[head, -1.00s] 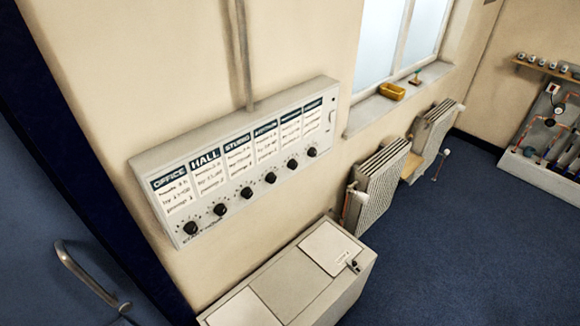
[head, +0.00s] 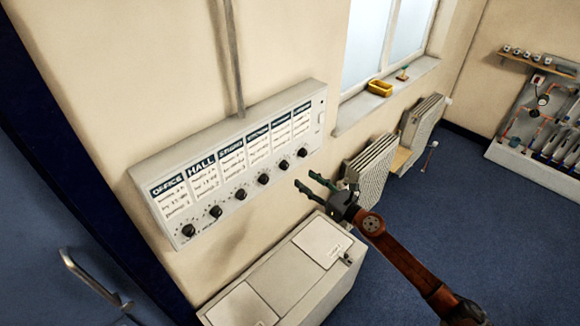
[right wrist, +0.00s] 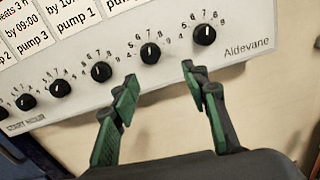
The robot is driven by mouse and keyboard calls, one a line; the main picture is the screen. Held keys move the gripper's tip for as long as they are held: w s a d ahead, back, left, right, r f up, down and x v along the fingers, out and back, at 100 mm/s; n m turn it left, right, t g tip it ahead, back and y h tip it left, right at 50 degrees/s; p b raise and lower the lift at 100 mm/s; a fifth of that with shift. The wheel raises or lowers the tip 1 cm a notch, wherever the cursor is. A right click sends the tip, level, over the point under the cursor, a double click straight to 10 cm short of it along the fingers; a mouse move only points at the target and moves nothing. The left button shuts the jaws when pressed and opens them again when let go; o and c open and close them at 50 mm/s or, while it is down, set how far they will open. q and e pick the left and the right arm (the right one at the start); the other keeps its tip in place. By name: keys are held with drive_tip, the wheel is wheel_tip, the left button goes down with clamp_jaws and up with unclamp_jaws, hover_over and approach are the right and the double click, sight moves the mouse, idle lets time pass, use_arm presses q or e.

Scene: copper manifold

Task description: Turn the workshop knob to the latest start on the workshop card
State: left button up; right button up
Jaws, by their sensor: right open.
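The pale wall panel (head: 222,222) has a row of black knobs under white cards with dark headings. The left headings read OFFICE, HALL and STUDIO; the others are too small to read surely, so I cannot tell which knob is the workshop one. My right gripper (head: 305,180) is open and empty, in front of the panel's lower right. In the right wrist view its green fingertips (right wrist: 158,76) are apart, below the second knob from the right (right wrist: 150,53), not around it. The rightmost knob (right wrist: 204,34) is above the right fingertip. My left gripper is out of view.
A pale cabinet (head: 290,283) stands below the panel. Radiators (head: 370,168) line the wall under the window. A blue door (head: 60,240) is at left. A pipe board (head: 540,125) stands at far right.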

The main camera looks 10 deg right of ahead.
sight(287, 166)
drive_tip(key=shift+n+y, duration=0.3)
drive_tip(key=shift+n, duration=0.3)
drive_tip(key=x, duration=0.2)
drive_tip(key=r+x, duration=0.1)
drive_tip(key=x, duration=0.2)
drive_tip(key=a+p+x, duration=0.1)
drive_tip(key=x, duration=0.2)
drive_tip(key=shift+s+r, duration=0.2)
drive_tip(key=shift+s, duration=0.1)
drive_tip(key=shift+d, duration=0.1)
clamp_jaws()
